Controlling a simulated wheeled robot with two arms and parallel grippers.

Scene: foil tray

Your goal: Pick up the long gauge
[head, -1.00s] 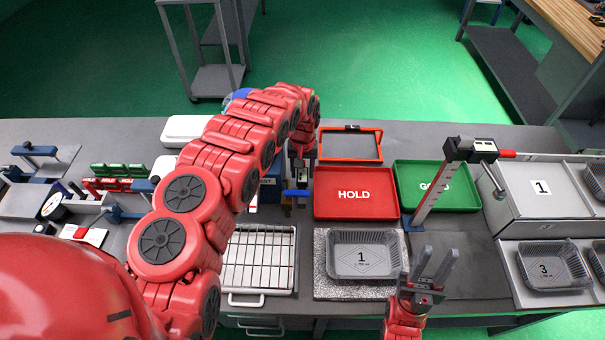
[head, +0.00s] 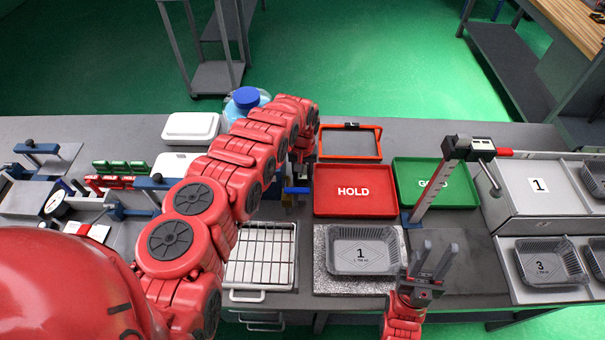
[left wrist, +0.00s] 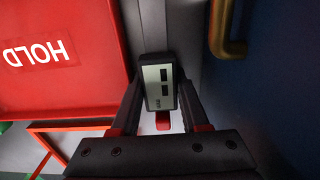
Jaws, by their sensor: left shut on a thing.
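My left gripper (left wrist: 160,78) is shut on a narrow dark body with a pale display face, which looks like the long gauge (left wrist: 158,90). A small red part shows at its lower end in the left wrist view. In the head view my left arm hides most of this gripper, left of the red HOLD tray, and the gauge cannot be made out there. My right gripper (head: 433,258) is open and empty at the front, just right of the foil tray marked 1 (head: 338,262).
The red HOLD tray (head: 330,207) and a green tray (head: 465,202) lie behind the foil tray. A wire rack (head: 262,255) lies left. A dark blue surface with a brass handle (left wrist: 228,35) is close beside my left gripper.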

